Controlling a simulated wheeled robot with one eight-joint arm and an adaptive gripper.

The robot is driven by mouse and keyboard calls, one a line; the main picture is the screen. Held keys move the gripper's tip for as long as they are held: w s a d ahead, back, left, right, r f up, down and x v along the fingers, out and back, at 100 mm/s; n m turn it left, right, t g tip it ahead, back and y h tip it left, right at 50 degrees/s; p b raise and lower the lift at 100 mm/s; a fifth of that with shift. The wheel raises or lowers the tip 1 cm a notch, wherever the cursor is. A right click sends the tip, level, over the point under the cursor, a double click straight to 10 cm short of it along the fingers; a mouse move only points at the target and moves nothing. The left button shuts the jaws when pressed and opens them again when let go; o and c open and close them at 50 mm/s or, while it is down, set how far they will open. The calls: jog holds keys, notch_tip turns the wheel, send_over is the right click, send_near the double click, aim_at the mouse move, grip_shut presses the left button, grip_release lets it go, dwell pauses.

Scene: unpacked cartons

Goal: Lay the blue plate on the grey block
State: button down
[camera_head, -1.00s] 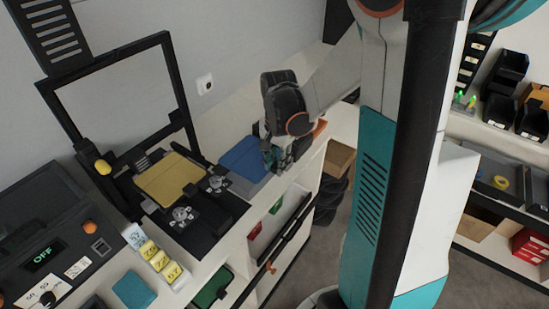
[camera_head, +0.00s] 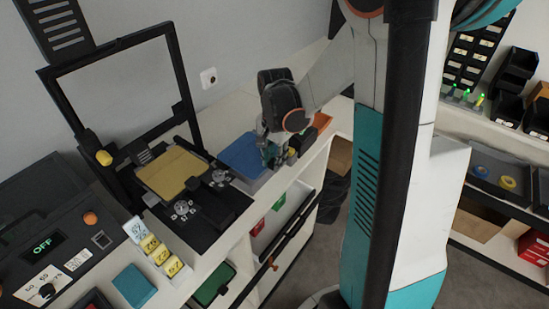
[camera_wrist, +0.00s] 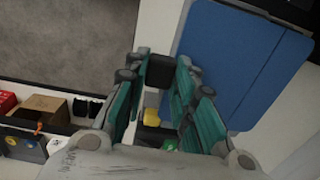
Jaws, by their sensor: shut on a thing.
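The flat blue plate (camera_head: 240,154) is on the light counter, right of the black press-like frame. It fills the right of the wrist view (camera_wrist: 235,58). My gripper (camera_head: 274,157) is at the plate's right edge. In the wrist view my gripper (camera_wrist: 160,85) is shut on a small black part beside the plate, which looks like its grip. A grey surface, apparently the grey block (camera_head: 247,184), shows along the plate's near edge. Most of it is hidden, and I cannot tell whether plate and block touch.
A yellow plate (camera_head: 172,172) lies on the black fixture left of the blue plate. An orange bin (camera_head: 321,121) stands behind my gripper. The black frame (camera_head: 187,105) rises at left. Open drawers with red and green bins are below the counter.

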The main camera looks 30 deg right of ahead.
jog(key=shift+f+b, duration=0.95)
jog(key=shift+f, duration=0.2)
jog(key=c, duration=1.2)
grip_release()
jog(key=shift+c, duration=0.2)
jog(key=shift+r, duration=0.15)
jog(key=shift+r+p, duration=1.15)
jog(key=shift+r, duration=0.35)
notch_tip(320, 180, up, 12)
